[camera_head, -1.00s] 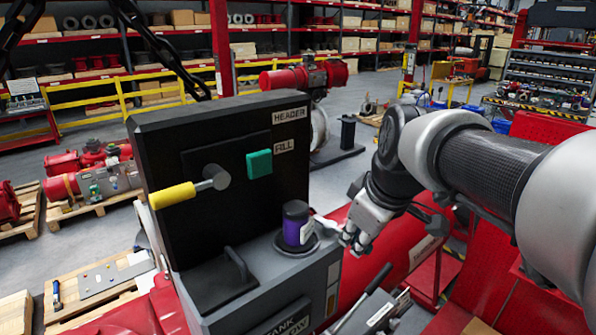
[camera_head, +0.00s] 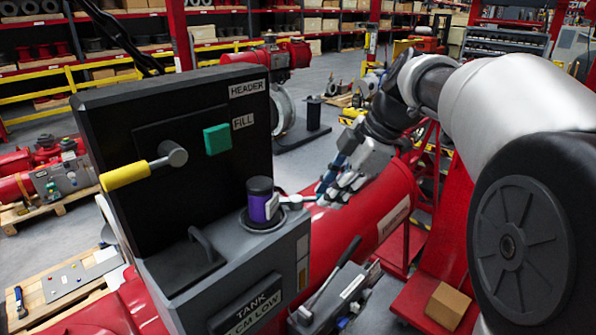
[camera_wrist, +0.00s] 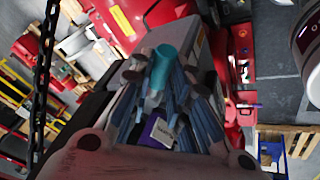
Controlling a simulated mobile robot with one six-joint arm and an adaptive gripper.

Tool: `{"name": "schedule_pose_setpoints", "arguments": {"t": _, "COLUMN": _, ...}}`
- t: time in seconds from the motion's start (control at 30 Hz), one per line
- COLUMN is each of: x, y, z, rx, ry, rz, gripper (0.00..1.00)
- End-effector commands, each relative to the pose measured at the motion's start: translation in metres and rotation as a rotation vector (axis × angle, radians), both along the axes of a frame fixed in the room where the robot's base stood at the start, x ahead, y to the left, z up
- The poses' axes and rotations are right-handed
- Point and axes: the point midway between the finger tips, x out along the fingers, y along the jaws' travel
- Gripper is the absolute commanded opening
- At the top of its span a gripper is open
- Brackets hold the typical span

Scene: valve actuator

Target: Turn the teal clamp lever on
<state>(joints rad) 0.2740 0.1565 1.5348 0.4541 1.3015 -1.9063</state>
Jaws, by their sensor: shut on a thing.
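The teal clamp lever shows as a teal rounded grip (camera_wrist: 162,66) between my fingers in the wrist view. In the head view its light arm (camera_head: 293,201) reaches right from a purple cylinder with a dark cap (camera_head: 260,203) on the grey housing. My gripper (camera_head: 327,192) is at the lever's outer end there. In the wrist view my gripper (camera_wrist: 163,76) has a finger on each side of the teal grip and is shut on it. The fingers hide part of the lever. The purple body (camera_wrist: 157,130) shows below, between the fingers.
The dark upright panel stands left of the lever, with a teal square block (camera_head: 217,139) and a yellow-handled lever (camera_head: 130,175). A grey handle (camera_head: 205,243) rises from the housing. A red tank (camera_head: 375,205) lies behind and right. A grey box with a bar (camera_head: 330,295) stands in front.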

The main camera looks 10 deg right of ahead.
Motion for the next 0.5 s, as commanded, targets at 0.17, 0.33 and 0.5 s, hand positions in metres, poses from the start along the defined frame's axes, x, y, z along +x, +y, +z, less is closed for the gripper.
{"name": "schedule_pose_setpoints", "arguments": {"t": 0.17, "x": 0.009, "y": -0.002, "z": 0.001, "rx": -0.001, "ry": 0.002, "rz": 0.138, "gripper": 0.00}}
{"name": "schedule_pose_setpoints", "arguments": {"t": 0.33, "x": 0.013, "y": -0.002, "z": 0.001, "rx": -0.001, "ry": -0.001, "rz": 0.241, "gripper": 0.00}}
{"name": "schedule_pose_setpoints", "arguments": {"t": 0.5, "x": 0.015, "y": -0.002, "z": 0.001, "rx": -0.003, "ry": -0.001, "rz": 0.308, "gripper": 0.00}}
